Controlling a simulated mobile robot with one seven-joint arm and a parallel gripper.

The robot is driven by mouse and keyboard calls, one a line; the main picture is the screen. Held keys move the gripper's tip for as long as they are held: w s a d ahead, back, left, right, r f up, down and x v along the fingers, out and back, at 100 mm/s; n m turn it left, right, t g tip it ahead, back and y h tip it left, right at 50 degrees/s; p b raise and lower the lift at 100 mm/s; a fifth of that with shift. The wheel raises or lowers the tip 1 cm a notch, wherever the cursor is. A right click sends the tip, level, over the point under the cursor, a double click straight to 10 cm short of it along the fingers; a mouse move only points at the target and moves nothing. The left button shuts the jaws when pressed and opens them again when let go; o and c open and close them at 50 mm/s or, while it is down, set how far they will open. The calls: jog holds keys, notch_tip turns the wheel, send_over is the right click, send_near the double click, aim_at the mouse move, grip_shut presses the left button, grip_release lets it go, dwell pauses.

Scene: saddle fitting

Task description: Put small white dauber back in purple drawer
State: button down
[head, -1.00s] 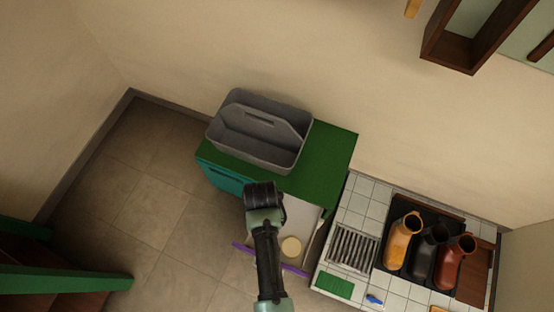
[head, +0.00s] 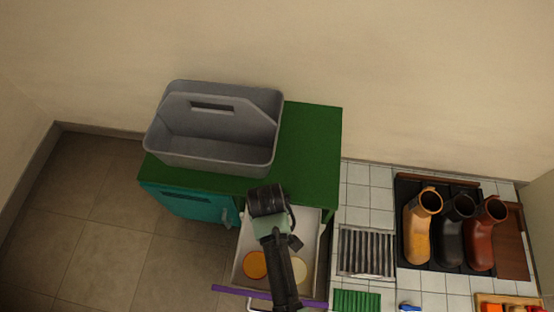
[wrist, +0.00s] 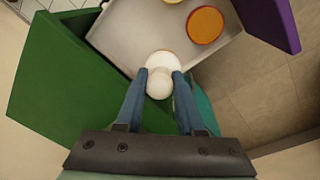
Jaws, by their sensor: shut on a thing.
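The small white dauber (wrist: 159,84) is between the blue fingertips of my gripper (wrist: 160,77) in the wrist view. My gripper is shut on it. The purple-fronted drawer (head: 312,240) is pulled out of the green-topped cabinet. Its purple front also shows in the wrist view (wrist: 272,20). In the wrist view the dauber overlaps the drawer's edge near the cabinet side; I cannot tell its height or whether it touches. In the head view my arm covers part of the drawer and hides the dauber and fingertips.
An orange round tin (head: 255,265) and a cream round one (head: 299,270) lie in the drawer's front part. A grey caddy (head: 220,150) stands on the cabinet (head: 311,150). A tiled counter with several boots (head: 422,228) is at the right.

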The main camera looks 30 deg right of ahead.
jog(key=f+b, duration=0.4)
jog(key=f, duration=0.1)
jog(key=d+f+b, duration=0.1)
jog(key=f+b, duration=0.2)
jog(key=f, duration=0.3)
jog(key=d+f+b, duration=0.1)
jog(key=f+b, duration=0.3)
jog(key=f, duration=0.1)
jog(key=shift+d+f+b, duration=0.25)
jog(key=shift+f+b, duration=0.1)
jog(key=shift+f, duration=0.1)
jog(key=c, duration=0.5)
grip_release()
jog(key=r+p, duration=0.2)
jog(key=r, duration=0.2)
jog(key=r+p, duration=0.2)
jog(key=r, duration=0.2)
jog(key=s+a+r+p, duration=0.1)
jog(key=r+p, duration=0.1)
jog(key=r, duration=0.2)
jog(key=shift+s+r+p, duration=0.1)
jog(key=shift+p, duration=0.25)
jog(key=shift+s, duration=0.1)
